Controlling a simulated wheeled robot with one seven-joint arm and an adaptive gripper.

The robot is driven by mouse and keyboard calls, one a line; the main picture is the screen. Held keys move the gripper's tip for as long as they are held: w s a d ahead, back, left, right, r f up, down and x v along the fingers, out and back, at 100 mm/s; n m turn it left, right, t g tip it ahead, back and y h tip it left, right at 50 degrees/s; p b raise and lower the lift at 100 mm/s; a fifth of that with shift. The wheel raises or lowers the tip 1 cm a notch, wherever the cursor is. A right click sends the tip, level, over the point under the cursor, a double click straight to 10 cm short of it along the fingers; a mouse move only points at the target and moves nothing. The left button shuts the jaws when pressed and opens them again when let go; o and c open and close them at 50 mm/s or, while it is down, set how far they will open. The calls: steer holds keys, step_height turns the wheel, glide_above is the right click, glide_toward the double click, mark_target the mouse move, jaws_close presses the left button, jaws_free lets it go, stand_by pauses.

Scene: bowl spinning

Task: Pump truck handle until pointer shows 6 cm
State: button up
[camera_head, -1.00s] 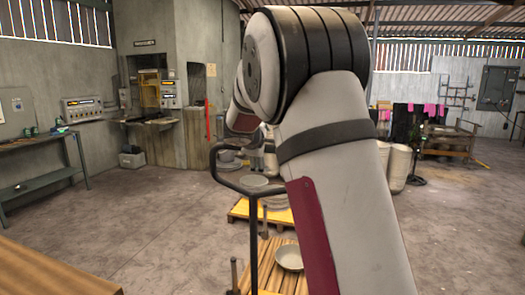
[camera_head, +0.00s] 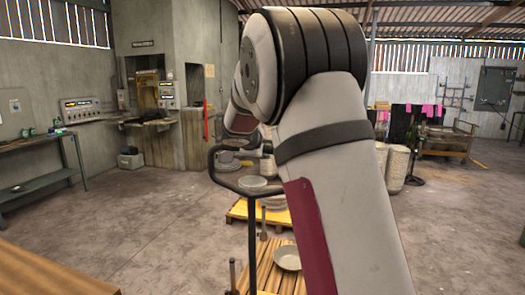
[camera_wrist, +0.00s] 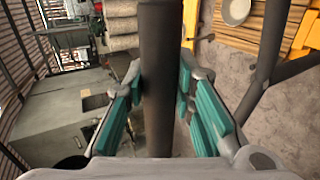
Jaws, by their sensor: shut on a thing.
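The truck handle (camera_head: 211,165) is a dark loop on an upright stem, left of my arm in the head view. In the wrist view a dark round bar of the handle (camera_wrist: 160,115) runs between the teal finger pads of my gripper (camera_wrist: 160,72). My gripper is shut on this bar. In the head view my arm hides the gripper and the right part of the handle. No pointer or scale shows in either view.
A yellow pallet (camera_head: 238,211) with bowls stands behind the handle stem. A pale bowl (camera_head: 287,258) lies on wooden slats below. A wooden surface (camera_head: 45,270) fills the lower left corner. A workbench (camera_head: 40,180) stands at left. The floor between is clear.

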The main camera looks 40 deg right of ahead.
steer(key=shift+a, duration=0.1)
steer(key=s+a+f+b, duration=0.1)
steer(key=s+a+b, duration=0.1)
steer(key=s+a, duration=0.6)
steer(key=shift+a+f+b, duration=0.15)
steer(key=shift+a+b, duration=0.2)
steer(key=shift+a, duration=0.75)
steer(key=shift+s, duration=0.1)
steer(key=s+a, duration=0.2)
steer(key=a, duration=0.1)
steer(key=s+a+f+b, duration=0.1)
steer(key=s+a, duration=0.2)
steer(key=s+a+f, duration=0.1)
steer(key=s+a, duration=0.1)
steer(key=a, duration=0.2)
steer(key=shift+s+f+b, duration=0.25)
steer(key=shift+s+b, duration=0.1)
steer(key=s+a+f, duration=0.1)
steer(key=s+a, duration=0.1)
steer(key=a, duration=0.1)
steer(key=s+a+f+b, duration=0.1)
steer(key=s+a, duration=0.2)
steer(key=s+a+f+b, duration=0.1)
steer(key=s+a+f, duration=0.1)
steer(key=a, duration=0.1)
steer(key=shift+s+a, duration=0.2)
